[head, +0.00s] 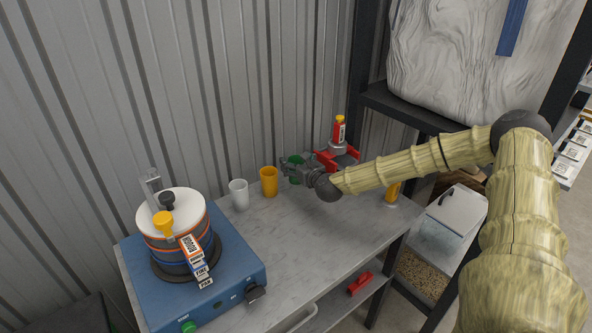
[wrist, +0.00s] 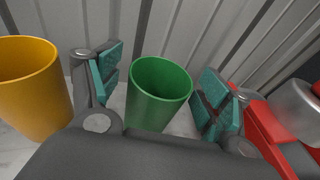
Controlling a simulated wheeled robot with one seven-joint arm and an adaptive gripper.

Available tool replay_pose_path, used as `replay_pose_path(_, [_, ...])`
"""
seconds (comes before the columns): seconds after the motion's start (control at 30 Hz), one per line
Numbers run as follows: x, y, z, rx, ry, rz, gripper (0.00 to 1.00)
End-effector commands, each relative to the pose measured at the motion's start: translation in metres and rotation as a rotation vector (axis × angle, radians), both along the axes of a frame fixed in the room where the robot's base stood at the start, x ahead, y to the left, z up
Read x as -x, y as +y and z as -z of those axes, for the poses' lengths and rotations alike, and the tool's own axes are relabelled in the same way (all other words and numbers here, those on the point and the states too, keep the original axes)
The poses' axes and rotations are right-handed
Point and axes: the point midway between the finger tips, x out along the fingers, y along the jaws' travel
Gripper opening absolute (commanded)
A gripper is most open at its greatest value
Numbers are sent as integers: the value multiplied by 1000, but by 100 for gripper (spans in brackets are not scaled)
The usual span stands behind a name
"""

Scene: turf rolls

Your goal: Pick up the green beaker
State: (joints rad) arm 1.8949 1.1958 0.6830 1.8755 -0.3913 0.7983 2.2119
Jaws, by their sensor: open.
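The green beaker (wrist: 158,98) stands upright in the wrist view, with its open mouth showing, between the two teal-padded fingers of my gripper (wrist: 158,90). The fingers are apart, with a gap visible on the right side; on the left the finger is close to the beaker, and I cannot tell if it touches. In the head view my gripper (head: 292,170) is low over the far part of the grey table, and only bits of the green beaker (head: 296,160) show behind it.
An orange beaker (head: 269,182) and a white beaker (head: 239,195) stand left of my gripper. A red stand (head: 338,158) is close on the right. A blue machine (head: 240,275) with a banded drum fills the left of the table (head: 325,235). A corrugated wall is behind. The middle front is clear.

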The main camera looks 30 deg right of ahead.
Motion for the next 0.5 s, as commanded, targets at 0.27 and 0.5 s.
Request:
replay_pose_path(0.27, [0,0,0,0,0,0,54])
replay_pose_path(0.5, [0,0,0,0,0,0,25])
